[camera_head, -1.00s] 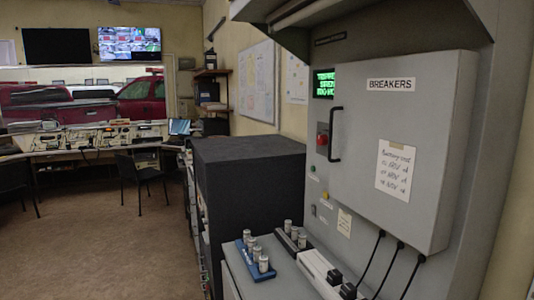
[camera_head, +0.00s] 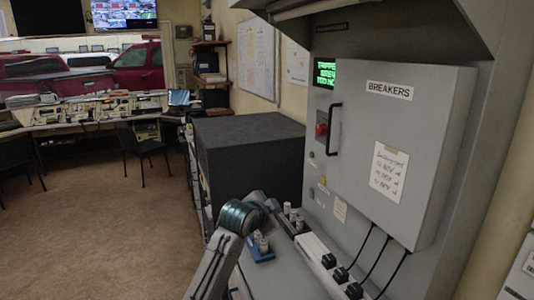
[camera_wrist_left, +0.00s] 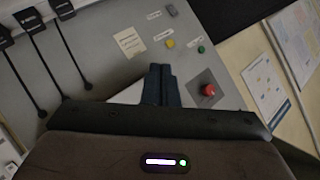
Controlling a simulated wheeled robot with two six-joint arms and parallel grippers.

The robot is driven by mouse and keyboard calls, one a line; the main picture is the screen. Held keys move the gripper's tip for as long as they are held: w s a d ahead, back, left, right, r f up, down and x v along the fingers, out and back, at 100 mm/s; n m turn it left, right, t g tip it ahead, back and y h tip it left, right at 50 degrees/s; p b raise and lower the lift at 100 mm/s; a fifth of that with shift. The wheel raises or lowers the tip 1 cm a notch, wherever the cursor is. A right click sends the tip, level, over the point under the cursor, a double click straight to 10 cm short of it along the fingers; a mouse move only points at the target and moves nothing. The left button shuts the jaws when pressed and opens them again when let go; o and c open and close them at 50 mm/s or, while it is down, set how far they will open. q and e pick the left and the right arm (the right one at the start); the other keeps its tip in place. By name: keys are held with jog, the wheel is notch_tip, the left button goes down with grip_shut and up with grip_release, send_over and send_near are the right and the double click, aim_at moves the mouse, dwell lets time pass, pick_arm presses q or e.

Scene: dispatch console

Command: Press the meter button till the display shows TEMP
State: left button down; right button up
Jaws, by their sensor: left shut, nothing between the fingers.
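The display (camera_head: 324,73) on the grey cabinet shows green text in several lines, too blurred to read surely. Below it are a red button (camera_head: 321,130), a green button (camera_head: 311,155) and a yellow button (camera_head: 323,181). The left wrist view shows the red (camera_wrist_left: 208,90), green (camera_wrist_left: 201,49) and yellow (camera_wrist_left: 170,43) buttons and a small grey control (camera_wrist_left: 171,10). Their labels are unreadable, so I cannot tell which is the meter button. My left gripper (camera_wrist_left: 161,73) is shut and empty, pointing towards the panel, apparently apart from the buttons. My right gripper is not in view.
The breaker door (camera_head: 400,150) has a handle (camera_head: 334,130) and a paper note (camera_head: 389,172). Black cables run to plugs on a white strip (camera_head: 310,243). A blue holder (camera_head: 262,253) with metal cylinders stands on the ledge, partly behind my left arm. A black box (camera_head: 250,155) stands left.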

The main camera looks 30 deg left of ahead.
pick_arm(q)
jog(key=w+a+r+m+t+p, duration=0.1)
jog(key=a+r+m+t, duration=0.15)
jog(key=r, duration=1.55)
jog(key=w+a+r+m+t+p, duration=0.1)
jog(key=r+m+t, duration=0.15)
jog(key=r, duration=1.65)
jog(key=s+a+r+m+t, duration=0.1)
jog(key=s+r+t, duration=0.1)
jog(key=s+r, duration=0.4)
jog(key=s+a+r+m+t+h+p, duration=0.1)
jog(key=s+r, duration=0.5)
jog(key=r, duration=1)
jog(key=s+a+r+m+t+h, duration=0.1)
jog(key=s+r, duration=0.5)
jog(key=r, duration=0.6)
jog(key=shift+s+a+m+t, duration=0.35)
jog(key=shift+m+t, duration=0.35)
jog(key=shift+t, duration=0.4)
jog(key=shift+w, duration=0.15)
jog(key=w+d+p, duration=0.1)
jog(key=w+d, duration=0.4)
jog(key=w, duration=0.1)
jog(key=shift+w+d, duration=0.25)
jog(key=shift+d, duration=0.1)
